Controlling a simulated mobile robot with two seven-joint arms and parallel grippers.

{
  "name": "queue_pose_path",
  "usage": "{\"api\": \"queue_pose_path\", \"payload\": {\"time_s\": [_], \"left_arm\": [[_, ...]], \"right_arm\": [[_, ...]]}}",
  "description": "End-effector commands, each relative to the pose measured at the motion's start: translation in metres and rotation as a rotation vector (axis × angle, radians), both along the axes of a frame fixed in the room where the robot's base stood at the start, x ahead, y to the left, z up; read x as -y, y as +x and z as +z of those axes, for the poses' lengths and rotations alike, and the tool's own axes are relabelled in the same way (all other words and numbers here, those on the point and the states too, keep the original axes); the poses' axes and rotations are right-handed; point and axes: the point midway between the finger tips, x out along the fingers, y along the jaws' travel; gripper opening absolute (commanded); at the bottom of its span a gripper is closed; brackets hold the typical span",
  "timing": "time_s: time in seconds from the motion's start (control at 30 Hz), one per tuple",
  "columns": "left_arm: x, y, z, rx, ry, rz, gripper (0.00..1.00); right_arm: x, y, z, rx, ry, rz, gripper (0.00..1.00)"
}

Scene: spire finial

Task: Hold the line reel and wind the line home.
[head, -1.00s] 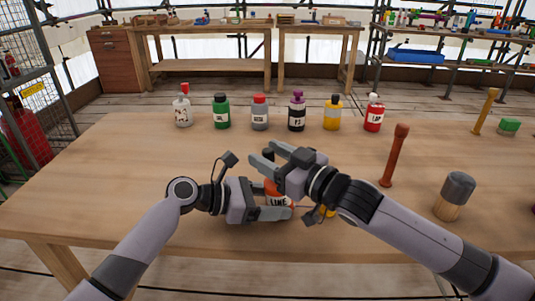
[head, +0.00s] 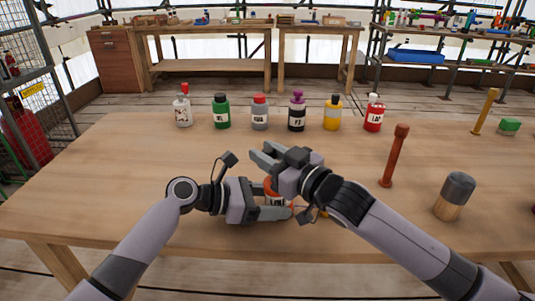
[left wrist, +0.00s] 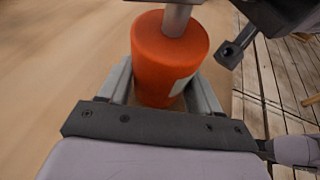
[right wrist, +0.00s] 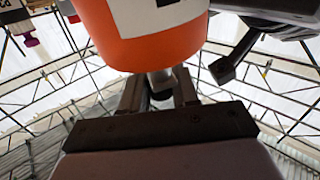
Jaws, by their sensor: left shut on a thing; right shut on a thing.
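The orange line reel (head: 269,190) with a white label stands on the table between my grippers, partly hidden by them. My left gripper (head: 281,201) is shut around its body. In the left wrist view the orange reel (left wrist: 168,65) sits between the two fingers, with a grey shaft (left wrist: 177,18) rising from its top. My right gripper (head: 262,154) is above the reel. In the right wrist view its fingers are shut on a dark knob (right wrist: 161,94) on the grey shaft, next to the orange body (right wrist: 150,45). The line itself cannot be made out.
Several bottles, such as a green one (head: 221,114) and a red one (head: 373,116), stand in a row behind. A brown upright tool (head: 394,157) and a grey-headed mallet (head: 455,196) stand at right. A small yellow thing shows under my right arm. The table's left side is clear.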

Motion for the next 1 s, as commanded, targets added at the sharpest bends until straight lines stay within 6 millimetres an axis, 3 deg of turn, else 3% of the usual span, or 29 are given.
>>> {"api": "queue_pose_path", "payload": {"time_s": [0.5,0.93,0.97,1.0], "left_arm": [[0.001,-0.001,0.0,0.0,-0.001,-0.002,0.46],[0.001,0.0,0.0,0.001,0.0,-0.001,0.46],[0.001,0.0,0.0,0.001,0.0,-0.001,0.46],[0.001,0.0,0.0,0.001,0.0,-0.001,0.46]], "right_arm": [[0.004,0.001,0.002,0.025,0.01,-0.245,0.0],[0.007,0.003,0.002,0.029,0.004,-0.275,0.0],[0.007,0.003,0.002,0.029,0.004,-0.275,0.36],[0.007,0.003,0.001,0.029,0.004,-0.275,0.49]]}}
